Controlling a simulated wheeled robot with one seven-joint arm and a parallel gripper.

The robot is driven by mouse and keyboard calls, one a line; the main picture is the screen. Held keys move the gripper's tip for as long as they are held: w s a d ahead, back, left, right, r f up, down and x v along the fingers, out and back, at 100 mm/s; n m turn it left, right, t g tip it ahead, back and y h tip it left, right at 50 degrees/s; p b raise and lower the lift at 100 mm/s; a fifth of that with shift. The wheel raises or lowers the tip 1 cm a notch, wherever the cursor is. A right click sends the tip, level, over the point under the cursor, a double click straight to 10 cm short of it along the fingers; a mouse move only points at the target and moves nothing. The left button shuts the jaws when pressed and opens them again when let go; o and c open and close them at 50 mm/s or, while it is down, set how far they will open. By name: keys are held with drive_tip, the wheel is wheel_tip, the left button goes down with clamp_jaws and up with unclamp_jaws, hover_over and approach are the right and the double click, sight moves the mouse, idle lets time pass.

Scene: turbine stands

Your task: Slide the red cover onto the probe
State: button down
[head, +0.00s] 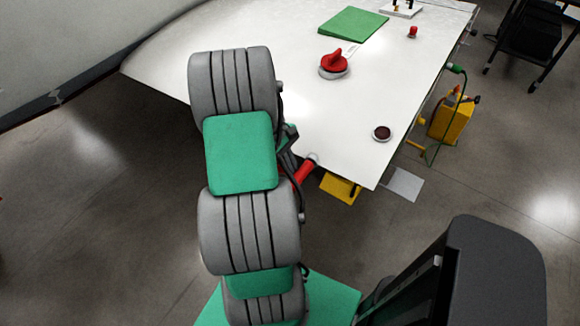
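A small red cylinder (413,32), which looks like the red cover, stands upright on the white table (345,115) near its far right edge. A green-ended piece (457,69) on a green cable sits at the table's right edge and may be the probe; it is too small to be sure. My grey and green arm fills the middle of the head view. My gripper does not show; the arm hides what is behind it. Another red, rod-like thing (304,170) shows partly beside the arm at the table's front edge; I cannot tell what it is or whether anything holds it.
A red-knobbed round device (334,66), a green mat (353,23), a white stand (401,9) and a dark round cup (381,133) are on the table. A yellow case (451,118) stands off its right side. A black cart (533,32) is at the upper right.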

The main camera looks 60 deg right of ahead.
drive_tip(key=shift+d+r, duration=0.15)
drive_tip(key=shift+d, duration=0.3)
drive_tip(key=c, duration=1.9)
unclamp_jaws()
drive_tip(key=shift+s+d, duration=0.1)
drive_tip(key=shift+d, duration=0.05)
drive_tip(key=o, duration=0.3)
drive_tip(key=shift+a, duration=0.25)
drive_tip(key=shift+o, duration=0.8)
